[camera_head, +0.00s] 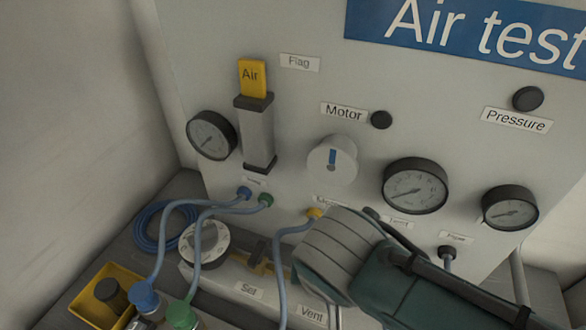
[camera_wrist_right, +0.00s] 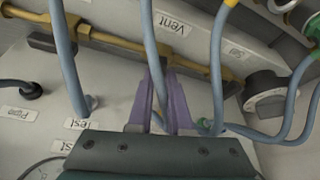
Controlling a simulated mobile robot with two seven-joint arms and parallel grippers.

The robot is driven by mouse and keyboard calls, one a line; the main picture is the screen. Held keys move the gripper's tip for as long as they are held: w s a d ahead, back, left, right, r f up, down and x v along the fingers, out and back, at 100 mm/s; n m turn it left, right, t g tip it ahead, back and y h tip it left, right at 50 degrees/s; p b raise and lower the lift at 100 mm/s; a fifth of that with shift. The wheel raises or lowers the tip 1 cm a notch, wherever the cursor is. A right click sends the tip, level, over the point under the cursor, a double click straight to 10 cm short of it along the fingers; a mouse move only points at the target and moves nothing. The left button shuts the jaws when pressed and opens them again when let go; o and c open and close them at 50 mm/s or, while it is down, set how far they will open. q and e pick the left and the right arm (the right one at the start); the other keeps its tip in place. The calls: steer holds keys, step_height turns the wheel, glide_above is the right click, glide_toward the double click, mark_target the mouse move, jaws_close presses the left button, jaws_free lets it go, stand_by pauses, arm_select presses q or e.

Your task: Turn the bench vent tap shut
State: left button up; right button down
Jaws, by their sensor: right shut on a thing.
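The bench vent label (camera_head: 312,314) shows in the head view at the bottom, beside my right arm. In the wrist view the vent label (camera_wrist_right: 176,23) is upside down above a brass pipe (camera_wrist_right: 120,40). My right gripper (camera_wrist_right: 163,72) has its two purple fingers close together at the pipe, just below that label. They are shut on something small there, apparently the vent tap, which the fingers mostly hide. The tap's angle cannot be made out. In the head view my right wrist covers the tap and the fingertips. My left gripper is not in view.
A set label (camera_head: 248,290), a round dial (camera_head: 204,242) and a yellow tray (camera_head: 83,309) lie to the left. Gauges (camera_head: 415,186) fill the upright panel.

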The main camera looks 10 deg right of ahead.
steer(key=shift+w+a+m+g+h+b, duration=0.15)
steer(key=shift+m+g+h+b, duration=0.25)
steer(key=shift+m, duration=1.2)
steer(key=c, duration=0.8)
jaws_free()
steer(key=shift+c, duration=0.2)
steer(key=p+v, duration=0.3)
steer(key=v, duration=0.7)
steer(key=shift+f, duration=0.1)
